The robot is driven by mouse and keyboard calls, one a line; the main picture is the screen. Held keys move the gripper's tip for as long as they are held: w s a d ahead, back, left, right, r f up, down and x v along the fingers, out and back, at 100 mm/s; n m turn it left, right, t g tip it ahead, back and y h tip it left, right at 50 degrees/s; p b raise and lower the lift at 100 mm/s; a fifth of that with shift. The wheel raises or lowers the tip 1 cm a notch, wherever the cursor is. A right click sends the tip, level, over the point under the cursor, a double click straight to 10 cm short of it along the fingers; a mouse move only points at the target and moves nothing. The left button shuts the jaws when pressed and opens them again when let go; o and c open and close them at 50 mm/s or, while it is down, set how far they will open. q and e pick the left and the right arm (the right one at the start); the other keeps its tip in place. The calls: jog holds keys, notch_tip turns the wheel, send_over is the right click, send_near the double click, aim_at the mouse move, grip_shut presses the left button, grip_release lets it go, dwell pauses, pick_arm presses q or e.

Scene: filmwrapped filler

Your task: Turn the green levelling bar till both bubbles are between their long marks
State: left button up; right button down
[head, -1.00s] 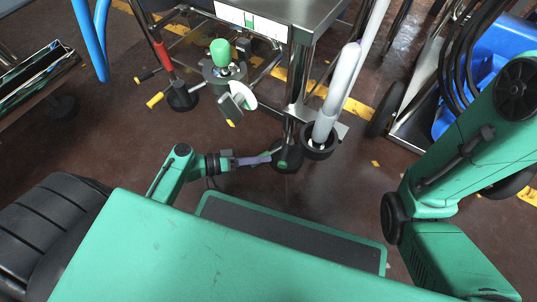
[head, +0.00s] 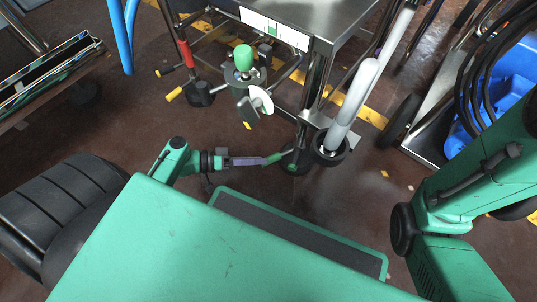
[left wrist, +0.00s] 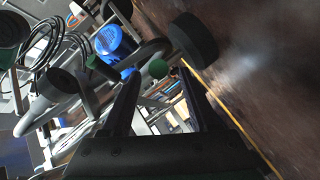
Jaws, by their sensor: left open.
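The green levelling bar (head: 275,158) shows as a short green piece at the black foot of the cart's near leg. My right gripper is out of view.
The steel cart (head: 335,22) stands ahead, with a thick grey tube (head: 355,100) by its near leg. A green knob (head: 243,58) and a red handle (head: 186,53) stand left of that leg. A blue crate (head: 475,120) and black hoses are at the right.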

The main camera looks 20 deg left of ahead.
pick_arm(q)
jog(key=p+v, duration=0.2)
jog(key=v, duration=0.7)
jog(key=shift+s+a, duration=0.25)
jog(key=shift+r, duration=0.1)
